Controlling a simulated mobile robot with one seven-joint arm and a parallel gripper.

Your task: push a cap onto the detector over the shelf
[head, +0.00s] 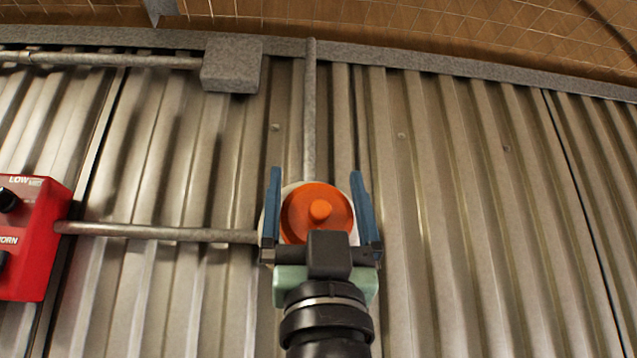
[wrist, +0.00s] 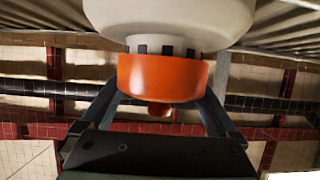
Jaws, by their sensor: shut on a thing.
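The orange cap (head: 300,218) is round with a small knob in its middle. My gripper (head: 316,186) is shut on it, with one blue finger on each side. The white detector (wrist: 170,18) hangs above the cap in the wrist view, with its dark-slotted neck (wrist: 160,48) just over the cap's rim. The orange cap (wrist: 160,78) is lined up roughly under the neck and looks level. Whether its rim touches or overlaps the neck I cannot tell. In the head view the cap and gripper hide most of the detector.
A corrugated metal ceiling (head: 450,200) spreads around the detector. A red control box (head: 28,235) is at the left edge. The right side is clear.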

